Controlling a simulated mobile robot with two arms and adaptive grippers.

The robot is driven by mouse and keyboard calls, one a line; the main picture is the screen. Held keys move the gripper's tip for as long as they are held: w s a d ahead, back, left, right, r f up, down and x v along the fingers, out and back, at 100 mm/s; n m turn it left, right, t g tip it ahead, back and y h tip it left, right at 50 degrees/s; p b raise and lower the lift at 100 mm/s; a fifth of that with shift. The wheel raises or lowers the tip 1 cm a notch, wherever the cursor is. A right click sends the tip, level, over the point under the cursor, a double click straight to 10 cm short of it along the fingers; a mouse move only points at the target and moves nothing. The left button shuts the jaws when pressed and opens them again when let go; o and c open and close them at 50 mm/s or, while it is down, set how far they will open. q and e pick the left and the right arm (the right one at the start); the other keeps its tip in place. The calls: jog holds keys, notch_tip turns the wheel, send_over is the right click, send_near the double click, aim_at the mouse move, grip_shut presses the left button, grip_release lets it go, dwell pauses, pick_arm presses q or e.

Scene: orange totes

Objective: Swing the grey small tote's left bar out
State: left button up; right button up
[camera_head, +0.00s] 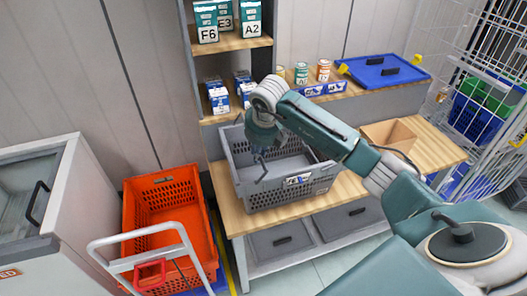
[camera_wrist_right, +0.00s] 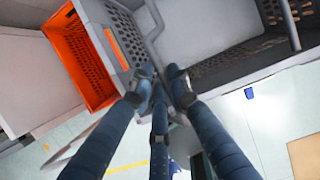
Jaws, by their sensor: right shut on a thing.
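The grey small tote (camera_head: 290,192) stands on the wooden bench top, its inside largely open to view. Its left bar (camera_head: 264,172) is a thin grey rod near the tote's left end; in the right wrist view the bar (camera_wrist_right: 154,22) runs down to my fingertips. My right gripper (camera_head: 259,156) reaches down over the tote's left part. In the right wrist view its fingers (camera_wrist_right: 160,82) are closed together on the bar, and they hide the gripped stretch. My left gripper is not in view.
An orange tote (camera_head: 130,215) stands on the floor left of the bench (camera_head: 232,217), behind a white cart handle (camera_head: 140,232). Shelves with boxes (camera_head: 207,22) rise behind. A blue lid (camera_head: 385,70) and a cardboard box (camera_head: 388,134) lie to the right, near a wire cage (camera_head: 488,60).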

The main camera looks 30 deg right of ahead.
jog(key=shift+a+r, duration=0.15)
jog(key=shift+a, duration=0.1)
jog(key=shift+w+a, duration=0.1)
